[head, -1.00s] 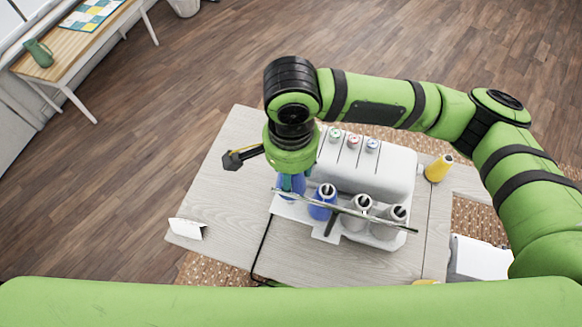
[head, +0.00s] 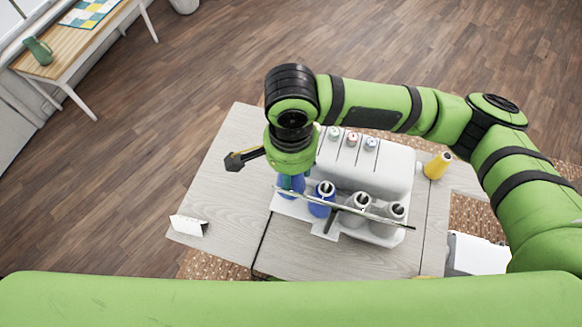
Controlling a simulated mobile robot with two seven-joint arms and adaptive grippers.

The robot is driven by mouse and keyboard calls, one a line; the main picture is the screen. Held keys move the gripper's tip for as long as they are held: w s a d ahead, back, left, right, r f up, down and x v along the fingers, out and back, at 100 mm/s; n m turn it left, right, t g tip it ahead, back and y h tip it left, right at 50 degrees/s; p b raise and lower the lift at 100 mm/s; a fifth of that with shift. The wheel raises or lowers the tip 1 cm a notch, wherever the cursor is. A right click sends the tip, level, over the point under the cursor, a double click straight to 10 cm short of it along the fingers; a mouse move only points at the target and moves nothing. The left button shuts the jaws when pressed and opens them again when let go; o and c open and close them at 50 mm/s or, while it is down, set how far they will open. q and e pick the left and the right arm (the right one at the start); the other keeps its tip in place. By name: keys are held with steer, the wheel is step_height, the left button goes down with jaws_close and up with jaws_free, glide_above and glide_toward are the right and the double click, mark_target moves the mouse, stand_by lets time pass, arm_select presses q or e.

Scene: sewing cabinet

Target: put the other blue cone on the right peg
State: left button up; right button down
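A blue cone (head: 320,208) stands on the thread stand (head: 286,210) in front of the white sewing machine (head: 365,170). A second blue cone (head: 291,184) shows to its left, directly below my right wrist, and its top is hidden. My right gripper (head: 290,177) points down over this second cone. Its fingers are mostly hidden by the wrist, so I cannot tell whether they grip it. Two grey cones (head: 357,208) (head: 391,218) stand to the right on the stand. The pegs are covered by the cones. My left gripper is out of view.
A yellow cone (head: 437,166) stands right of the machine. A thin dark rod (head: 345,209) crosses in front of the cones.

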steer(key=shift+f+b, duration=0.35)
steer(key=shift+f, duration=2.2)
steer(key=shift+f, duration=0.15)
steer(key=shift+c, duration=2.2)
jaws_free()
